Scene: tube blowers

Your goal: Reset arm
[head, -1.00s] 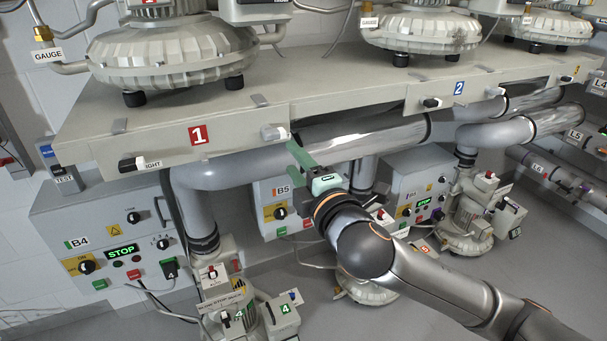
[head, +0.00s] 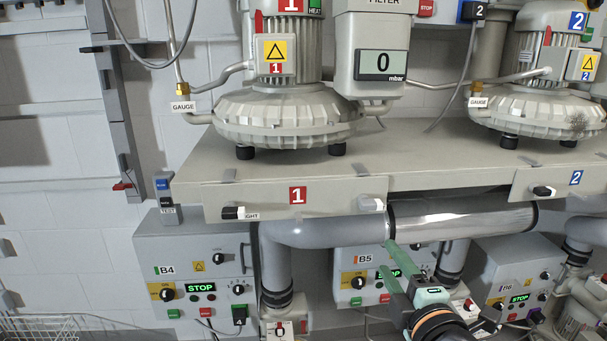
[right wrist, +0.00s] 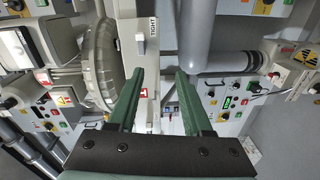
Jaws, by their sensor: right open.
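My right gripper (head: 392,262) is in the lower middle of the head view, with its green fingers apart and nothing between them. It is in front of the B5 control box (head: 345,272) and below the pipe under the shelf. In the right wrist view its two fingers (right wrist: 160,95) spread wide, with a strip of the shelf front and a white switch handle (right wrist: 140,44) seen beyond and between them. The right arm comes in from the bottom right of the head view. My left gripper is not in view.
A shelf (head: 340,192) carries blower 1 (head: 285,120) and blower 2 (head: 540,95). A grey pipe (head: 330,232) runs under it, close to the gripper. The B4 box (head: 190,265) is at left. A wire basket (head: 40,328) is at bottom left.

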